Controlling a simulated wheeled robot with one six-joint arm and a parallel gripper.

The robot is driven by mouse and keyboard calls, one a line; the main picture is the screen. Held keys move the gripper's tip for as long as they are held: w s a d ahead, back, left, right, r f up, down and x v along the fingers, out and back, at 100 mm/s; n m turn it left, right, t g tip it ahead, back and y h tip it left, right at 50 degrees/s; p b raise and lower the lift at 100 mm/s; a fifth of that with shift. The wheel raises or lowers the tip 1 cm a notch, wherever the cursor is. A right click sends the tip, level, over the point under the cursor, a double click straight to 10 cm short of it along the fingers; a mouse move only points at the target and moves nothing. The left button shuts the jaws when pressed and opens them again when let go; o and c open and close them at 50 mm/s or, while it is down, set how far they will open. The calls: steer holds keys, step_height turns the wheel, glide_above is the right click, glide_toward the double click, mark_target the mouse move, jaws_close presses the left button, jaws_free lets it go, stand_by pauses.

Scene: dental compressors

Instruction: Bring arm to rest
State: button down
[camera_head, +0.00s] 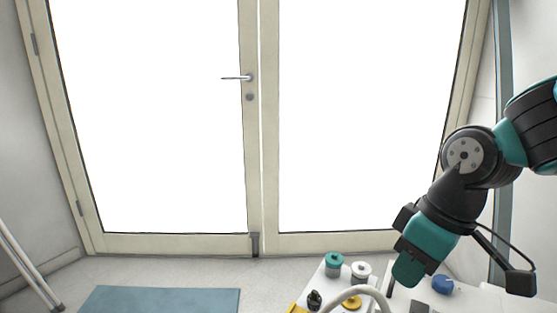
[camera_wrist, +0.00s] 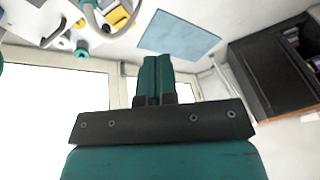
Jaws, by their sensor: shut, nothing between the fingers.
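My gripper (camera_wrist: 158,78) shows in the wrist view as two teal fingers lying side by side, shut with nothing between them. In the head view my gripper (camera_head: 408,268) is at the lower right, at the end of my black and teal arm, pointing down and to the left. It is in front of a white work surface with small parts. From this view I cannot tell how far above the surface it is.
A double glass door (camera_head: 253,160) fills the back. A blue mat (camera_head: 160,300) lies on the floor at the lower left. Teal-topped (camera_head: 334,262) and white-topped (camera_head: 361,270) parts stand left of my gripper. A dark cabinet (camera_wrist: 275,80) shows in the wrist view.

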steer(key=s+a+r+m+y, duration=0.15)
steer(key=s+a, duration=0.25)
steer(key=s, duration=0.7)
step_height(320, 180, up, 23)
steer(key=p, duration=2.2)
steer(key=shift+d+g, duration=0.2)
steer(key=shift+g, duration=0.2)
